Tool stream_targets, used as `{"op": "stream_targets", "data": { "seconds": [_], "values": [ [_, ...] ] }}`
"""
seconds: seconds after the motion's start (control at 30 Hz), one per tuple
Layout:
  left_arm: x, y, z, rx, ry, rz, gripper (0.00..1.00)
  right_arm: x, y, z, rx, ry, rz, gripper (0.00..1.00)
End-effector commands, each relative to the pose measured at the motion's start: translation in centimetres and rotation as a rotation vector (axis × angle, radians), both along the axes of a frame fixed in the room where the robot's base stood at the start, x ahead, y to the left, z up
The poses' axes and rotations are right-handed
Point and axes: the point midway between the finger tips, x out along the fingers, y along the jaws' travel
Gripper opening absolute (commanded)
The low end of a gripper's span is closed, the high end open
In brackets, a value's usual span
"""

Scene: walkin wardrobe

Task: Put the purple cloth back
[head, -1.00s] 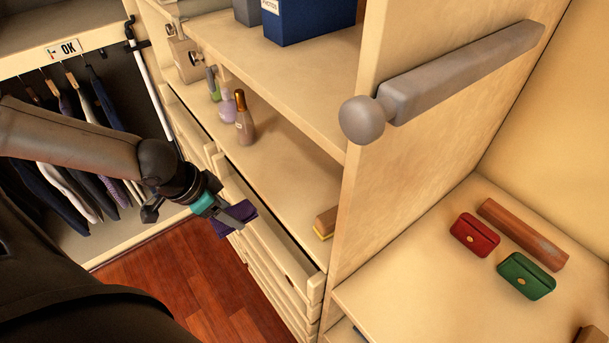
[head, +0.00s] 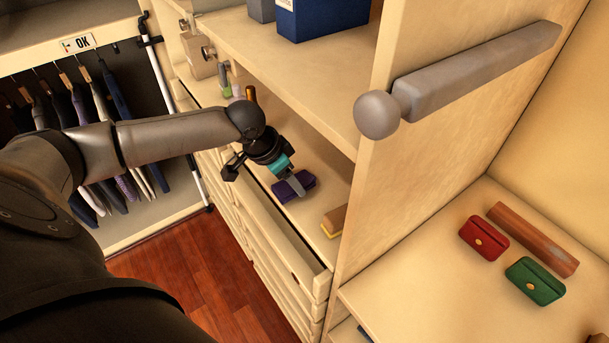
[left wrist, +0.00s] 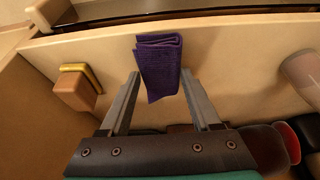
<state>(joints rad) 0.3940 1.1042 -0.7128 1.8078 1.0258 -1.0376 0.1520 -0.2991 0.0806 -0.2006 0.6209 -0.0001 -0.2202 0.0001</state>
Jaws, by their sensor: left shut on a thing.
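The purple cloth (head: 290,189) is a small folded bundle. My left gripper (head: 297,184) is shut on it and holds it over the front part of the shelf, just behind the open drawer (head: 292,247). In the left wrist view the cloth (left wrist: 158,68) sits between the two fingertips (left wrist: 161,76) with the pale shelf board behind it. I cannot tell whether the cloth touches the board. My right gripper is not in view.
A wooden brush with a yellow edge (head: 334,220) lies on the shelf to the right. Small bottles (head: 226,82) stand at the left, partly behind my arm. An upright panel (head: 400,170) bounds the shelf. Red (head: 484,238) and green (head: 535,281) pouches lie on the right-hand surface.

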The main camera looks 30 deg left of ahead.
Motion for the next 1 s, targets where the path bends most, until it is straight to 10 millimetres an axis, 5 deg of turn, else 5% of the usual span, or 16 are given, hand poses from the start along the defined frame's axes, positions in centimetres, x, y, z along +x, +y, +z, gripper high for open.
{"op": "stream_targets", "data": {
  "seconds": [0.27,0.63,0.67,0.9,1.0],
  "values": [
    [3.6,-1.6,0.1,-0.003,-0.003,-0.001,0.19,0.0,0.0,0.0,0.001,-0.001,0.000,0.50],
    [3.4,-1.5,-1.5,0.001,0.001,-0.001,0.19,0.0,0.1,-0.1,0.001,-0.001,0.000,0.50],
    [3.4,-1.5,-1.6,0.001,0.001,-0.001,0.66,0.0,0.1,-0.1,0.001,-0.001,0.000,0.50],
    [3.4,-1.5,-1.5,0.001,0.001,-0.001,0.93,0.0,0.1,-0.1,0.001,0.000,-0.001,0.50],
    [3.4,-1.5,-1.5,0.000,0.000,-0.001,0.94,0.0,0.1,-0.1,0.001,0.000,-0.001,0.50]
  ]
}}
